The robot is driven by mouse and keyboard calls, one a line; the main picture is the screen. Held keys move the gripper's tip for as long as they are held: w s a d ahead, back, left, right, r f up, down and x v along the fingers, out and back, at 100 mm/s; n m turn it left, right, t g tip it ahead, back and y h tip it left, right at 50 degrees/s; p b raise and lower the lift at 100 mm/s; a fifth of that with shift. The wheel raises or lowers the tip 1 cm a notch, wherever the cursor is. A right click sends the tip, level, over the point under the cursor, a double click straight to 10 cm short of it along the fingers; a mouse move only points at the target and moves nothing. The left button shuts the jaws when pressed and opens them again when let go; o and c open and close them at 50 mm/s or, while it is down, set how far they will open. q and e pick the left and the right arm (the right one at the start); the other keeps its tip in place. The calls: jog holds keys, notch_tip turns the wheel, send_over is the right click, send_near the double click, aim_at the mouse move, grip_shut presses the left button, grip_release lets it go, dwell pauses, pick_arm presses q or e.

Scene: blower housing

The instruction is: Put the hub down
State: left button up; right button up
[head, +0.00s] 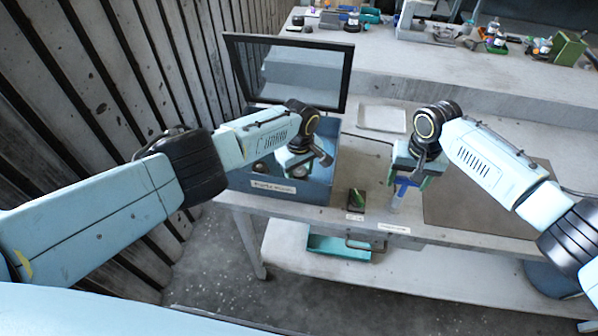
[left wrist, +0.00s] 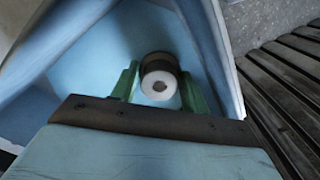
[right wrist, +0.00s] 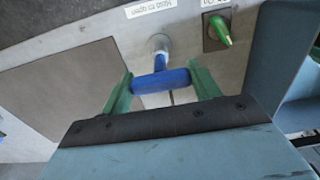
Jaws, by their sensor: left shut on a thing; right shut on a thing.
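The hub (left wrist: 160,80) is a short dark cylinder with a pale end face and a round hole. My left gripper (left wrist: 159,88) is shut on it, with a green finger on either side. The blue walls of a box surround it in the left wrist view. In the head view my left gripper (head: 299,164) is over the open blue box (head: 311,193); I cannot tell if the hub touches the floor of the box. My right gripper (head: 404,182) is shut on the blue handle (right wrist: 161,81) of a tool, over the table's front edge.
The box's framed lid (head: 292,72) stands open behind it. A pale flat tray (head: 382,118) lies behind, and a dark mat (head: 490,205) at right. Several items crowd the back bench.

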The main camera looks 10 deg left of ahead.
aim_at(299, 171)
pick_arm(q)
jog(key=shift+f, duration=0.25)
jog(key=shift+w+f, duration=0.1)
jog(key=shift+w, duration=0.05)
jog(key=o, duration=1.1)
jog(key=shift+a, duration=0.1)
jog(key=shift+c, duration=0.2)
jog(key=shift+s, duration=0.2)
notch_tip(299, 171, up, 12)
